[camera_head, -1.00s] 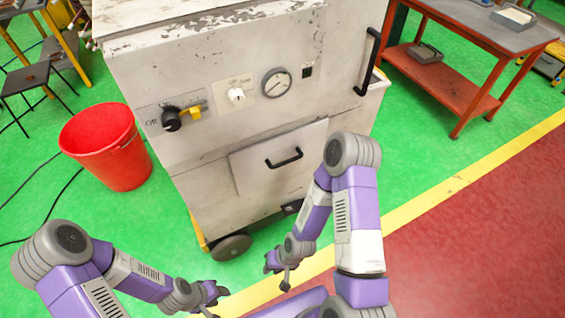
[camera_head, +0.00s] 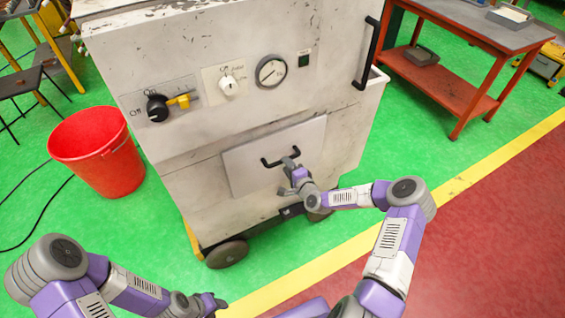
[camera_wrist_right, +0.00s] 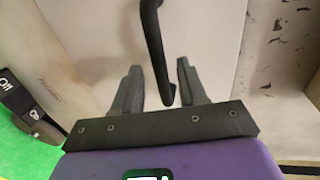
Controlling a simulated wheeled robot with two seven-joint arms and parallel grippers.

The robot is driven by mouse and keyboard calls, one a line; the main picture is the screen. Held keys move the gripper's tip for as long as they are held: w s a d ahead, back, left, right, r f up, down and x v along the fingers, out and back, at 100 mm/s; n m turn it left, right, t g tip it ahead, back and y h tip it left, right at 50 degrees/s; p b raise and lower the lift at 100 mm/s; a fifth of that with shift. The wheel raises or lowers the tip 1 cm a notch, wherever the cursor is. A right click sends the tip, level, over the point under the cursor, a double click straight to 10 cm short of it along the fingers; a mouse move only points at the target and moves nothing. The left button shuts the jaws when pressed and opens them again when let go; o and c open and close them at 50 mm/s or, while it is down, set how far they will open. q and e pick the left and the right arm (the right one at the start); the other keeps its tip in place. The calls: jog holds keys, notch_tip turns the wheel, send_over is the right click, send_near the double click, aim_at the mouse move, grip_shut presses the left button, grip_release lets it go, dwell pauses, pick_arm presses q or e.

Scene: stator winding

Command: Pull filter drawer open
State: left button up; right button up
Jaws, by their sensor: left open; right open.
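The filter drawer (camera_head: 238,167) is a pale panel low on the front of the worn white cabinet, and it looks flush with the front. Its black handle (camera_head: 267,162) is partly covered by my right gripper (camera_head: 290,163) in the head view. In the right wrist view the handle (camera_wrist_right: 154,45) runs down between the two open fingers of my right gripper (camera_wrist_right: 158,80), with a gap on either side. The drawer face (camera_wrist_right: 90,40) lies behind the fingers. My left gripper (camera_head: 215,303) is open and empty at the lower left, well away from the cabinet.
The cabinet (camera_head: 190,145) stands on wheels (camera_head: 227,253) and carries a black knob (camera_head: 157,108), a gauge (camera_head: 271,71) and a tall black side handle (camera_head: 367,55). A red bucket (camera_head: 100,150) stands to its left. A red-framed workbench (camera_head: 470,60) is at right. Floor in front is clear.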

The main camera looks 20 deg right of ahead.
jog(key=shift+x, duration=2.15)
grip_shut()
